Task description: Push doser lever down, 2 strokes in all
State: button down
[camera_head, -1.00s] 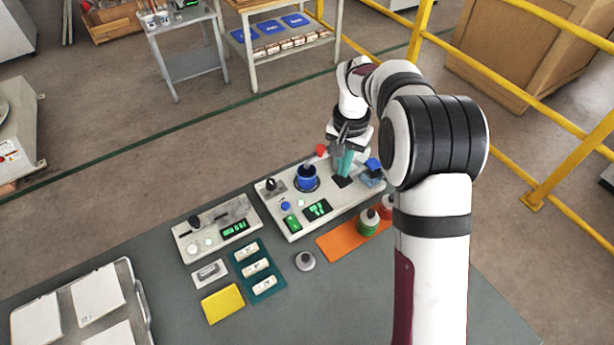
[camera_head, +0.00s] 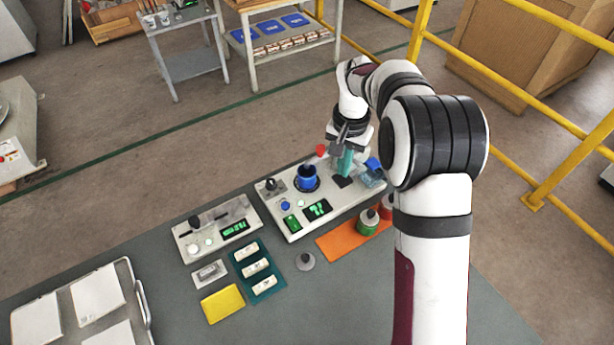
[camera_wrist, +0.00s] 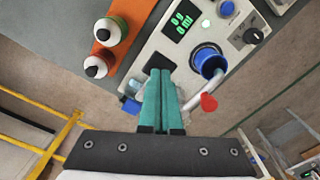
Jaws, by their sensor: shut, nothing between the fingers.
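The doser lever's red knob (camera_head: 320,150) shows just left of my gripper, above the white instrument panel. In the wrist view the red knob (camera_wrist: 208,102) sits to the right of my fingers, by a pale rod. My gripper (camera_head: 344,172) points down over the panel's far right part. In the wrist view its teal fingers (camera_wrist: 160,75) are together with nothing between them. They look apart from the red knob; the height between them is hard to tell. A blue cup (camera_head: 307,183) stands on the panel left of my gripper, and it also shows in the wrist view (camera_wrist: 209,62).
The panel (camera_head: 345,208) carries a green-digit display (camera_head: 317,209) and a black pad (camera_head: 343,182). Green-labelled and red-labelled bottles stand on an orange mat (camera_head: 338,245) in front. A second instrument (camera_head: 215,230) stands left. The grey table front (camera_head: 340,295) is mostly clear.

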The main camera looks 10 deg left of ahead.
aim_at(342, 179)
jog(key=shift+f, duration=0.1)
dwell(0.3)
jog(key=shift+f, duration=1.55)
jog(key=shift+r, duration=1.65)
jog(key=shift+f, duration=0.15)
jog(key=shift+f, duration=1.5)
jog(key=shift+r, duration=1.65)
